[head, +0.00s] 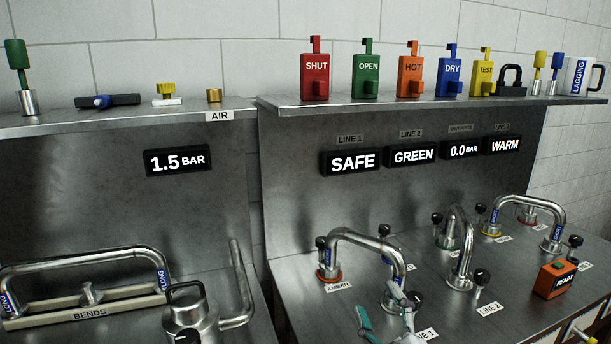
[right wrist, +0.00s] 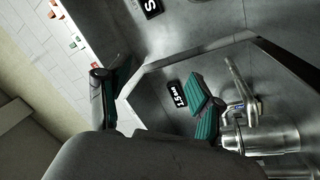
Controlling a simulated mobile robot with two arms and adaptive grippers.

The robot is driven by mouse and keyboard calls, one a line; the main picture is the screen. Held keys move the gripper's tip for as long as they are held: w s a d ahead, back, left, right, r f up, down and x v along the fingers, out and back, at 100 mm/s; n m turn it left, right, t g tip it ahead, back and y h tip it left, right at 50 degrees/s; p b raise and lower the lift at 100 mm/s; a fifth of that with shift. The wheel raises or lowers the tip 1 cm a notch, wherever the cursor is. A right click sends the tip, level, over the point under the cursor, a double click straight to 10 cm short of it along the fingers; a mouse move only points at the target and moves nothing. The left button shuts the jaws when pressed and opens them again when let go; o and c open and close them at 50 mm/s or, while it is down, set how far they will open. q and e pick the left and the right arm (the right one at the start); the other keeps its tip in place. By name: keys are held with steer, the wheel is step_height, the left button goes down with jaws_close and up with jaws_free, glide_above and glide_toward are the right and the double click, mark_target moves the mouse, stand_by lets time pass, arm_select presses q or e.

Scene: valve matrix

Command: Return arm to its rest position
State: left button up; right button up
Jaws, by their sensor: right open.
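My right gripper (head: 381,306) is at the bottom of the head view, in front of the near foot of the steel bent pipe (head: 366,240) on the right bench (head: 310,312). Its two teal-padded fingers are spread apart. In the right wrist view the gripper (right wrist: 158,97) is open, with nothing between its fingers. That view shows a steel canister (right wrist: 262,138) beyond the fingers. I cannot tell whether the gripper touches the pipe. My left gripper is in neither view.
More bent pipes (head: 528,203) and black-knobbed valves stand on the right bench. An orange READY box (head: 554,279) is at right. A canister (head: 190,315) and BENDS rack (head: 88,312) are at left. Coloured tags line the shelf (head: 420,101). A gap separates the benches.

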steer(key=s+d+f+m+g+h, duration=0.3)
steer(key=s+f+m+g, duration=0.1)
steer(key=f, duration=0.4)
steer(key=s+d+f+m+g+h, duration=0.2)
steer(key=s+d+f+m+g, duration=0.15)
steer(key=f, duration=0.55)
steer(key=s+d+f+m+g, duration=0.1)
steer(key=s+f+g, duration=0.4)
steer(key=s, duration=0.5)
steer(key=s+d+f+m+g, duration=0.1)
steer(key=s+f+m+g, duration=0.1)
steer(key=s+f+g, duration=0.5)
steer(key=s+f+t, duration=0.1)
steer(key=s+f, duration=0.1)
steer(key=f, duration=1.1)
steer(key=s+f+t, duration=0.1)
steer(key=s+f, duration=0.1)
steer(key=f, duration=1)
steer(key=s+d+f+g, duration=0.1)
steer(key=s+d+f, duration=0.1)
steer(key=s+f, duration=1.3)
steer(key=shift+s+d+f+n, duration=0.25)
steer(key=shift+s+f+n, duration=0.15)
steer(key=shift+s, duration=0.1)
